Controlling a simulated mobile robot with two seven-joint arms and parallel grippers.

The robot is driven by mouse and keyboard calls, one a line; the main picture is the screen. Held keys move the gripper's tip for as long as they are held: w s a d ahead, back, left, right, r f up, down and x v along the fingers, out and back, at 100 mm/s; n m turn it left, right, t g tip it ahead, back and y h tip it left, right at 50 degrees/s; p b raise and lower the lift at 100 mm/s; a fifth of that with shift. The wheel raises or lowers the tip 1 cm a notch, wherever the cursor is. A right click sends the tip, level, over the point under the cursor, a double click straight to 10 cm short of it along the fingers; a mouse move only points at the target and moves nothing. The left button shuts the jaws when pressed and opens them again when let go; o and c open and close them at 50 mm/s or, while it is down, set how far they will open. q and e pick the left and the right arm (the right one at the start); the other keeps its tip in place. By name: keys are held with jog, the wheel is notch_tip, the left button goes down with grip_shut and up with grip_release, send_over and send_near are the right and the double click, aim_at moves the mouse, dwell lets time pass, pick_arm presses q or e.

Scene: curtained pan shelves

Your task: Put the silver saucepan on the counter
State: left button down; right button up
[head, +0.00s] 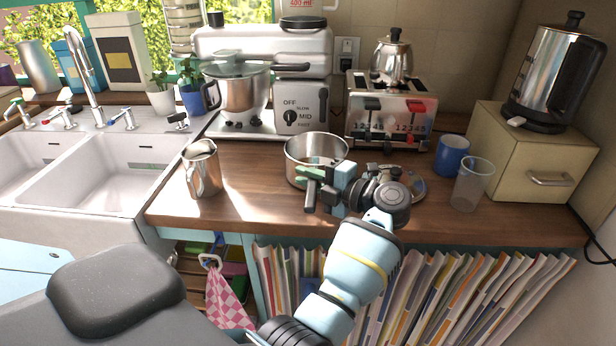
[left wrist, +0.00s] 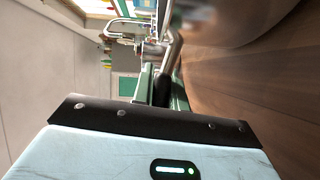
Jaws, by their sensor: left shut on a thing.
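The silver saucepan (head: 316,150) is at the middle of the wooden counter (head: 250,205), upright with its open top facing up. It looks to be on or just above the wood; I cannot tell if its base touches. My left gripper (head: 313,188) is at its near side, green fingers shut on the saucepan's handle, which is largely hidden by the gripper. In the left wrist view the saucepan (left wrist: 240,22) fills the upper right close up, and its handle (left wrist: 173,52) runs down to the green fingers (left wrist: 160,88). My right gripper is not in view.
A metal jug (head: 201,170) stands to the left. A mixer machine (head: 290,105) and toaster (head: 390,110) are behind. A blue mug (head: 452,155), clear cup (head: 471,185) and yellow box (head: 535,150) stand to the right.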

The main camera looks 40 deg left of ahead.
pick_arm(q)
jog(key=shift+f, duration=0.15)
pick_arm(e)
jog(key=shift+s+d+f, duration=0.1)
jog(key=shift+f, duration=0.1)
pick_arm(q)
jog(key=c, duration=1.3)
grip_release()
jog(key=shift+c, duration=0.2)
jog(key=shift+f, duration=0.2)
jog(key=c, duration=0.4)
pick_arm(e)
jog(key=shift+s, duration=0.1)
